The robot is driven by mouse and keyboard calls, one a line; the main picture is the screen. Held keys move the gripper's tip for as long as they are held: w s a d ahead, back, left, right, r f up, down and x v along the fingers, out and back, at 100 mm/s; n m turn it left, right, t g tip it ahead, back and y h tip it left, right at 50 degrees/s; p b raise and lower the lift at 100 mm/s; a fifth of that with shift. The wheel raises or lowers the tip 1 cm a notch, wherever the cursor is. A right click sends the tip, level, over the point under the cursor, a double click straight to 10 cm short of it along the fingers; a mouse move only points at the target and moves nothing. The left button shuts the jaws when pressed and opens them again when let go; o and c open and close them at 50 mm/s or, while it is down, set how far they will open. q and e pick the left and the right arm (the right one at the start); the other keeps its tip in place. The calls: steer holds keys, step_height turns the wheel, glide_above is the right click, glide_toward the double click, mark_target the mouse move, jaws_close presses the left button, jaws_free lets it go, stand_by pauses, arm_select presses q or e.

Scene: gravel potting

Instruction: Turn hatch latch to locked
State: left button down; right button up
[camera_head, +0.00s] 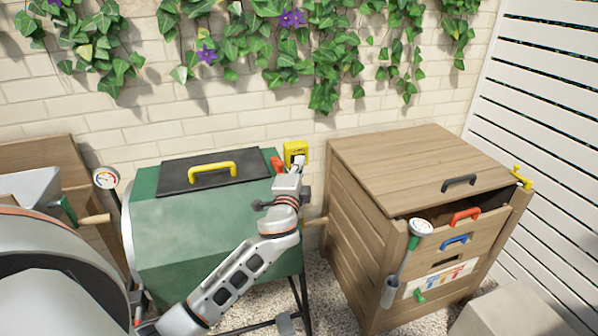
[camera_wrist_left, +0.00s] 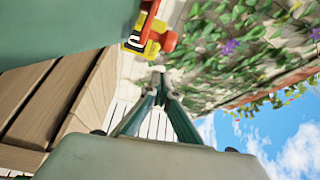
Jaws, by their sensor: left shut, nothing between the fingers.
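The green compost drum (camera_head: 200,255) has a dark hatch (camera_head: 240,174) with a yellow handle (camera_head: 213,172) on top. The red hatch latch (camera_head: 277,165) sits at the hatch's right end, with a yellow block (camera_head: 296,149) just behind it. The latch (camera_wrist_left: 168,41) and its yellow base (camera_wrist_left: 141,45) also show at the top of the left wrist view. My left gripper (camera_head: 299,162) is shut and empty, just right of the latch, and partly covers the yellow block. Its fingertips (camera_wrist_left: 160,78) appear apart from the latch. I cannot read the latch's setting. My right gripper is not in view.
A wooden bin (camera_head: 370,220) with a lid and coloured handles stands close on the right. A dial gauge (camera_head: 106,178) stands at the drum's left. A brick wall (camera_head: 230,125) with hanging ivy is behind. Gravel (camera_head: 335,300) lies between drum and bin.

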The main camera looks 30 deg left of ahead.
mark_target(277, 164)
arm_select(q)
steer(key=shift+s+a+f, duration=0.2)
steer(key=shift+s+a, duration=0.45)
steer(key=shift+s+a+f, duration=0.15)
steer(key=shift+s+a, duration=0.45)
steer(key=shift+s+a, duration=0.1)
steer(key=shift+s+a+m+h+p, duration=0.15)
steer(key=shift+s+m+h+p, duration=0.1)
steer(key=shift+m+h+p, duration=0.25)
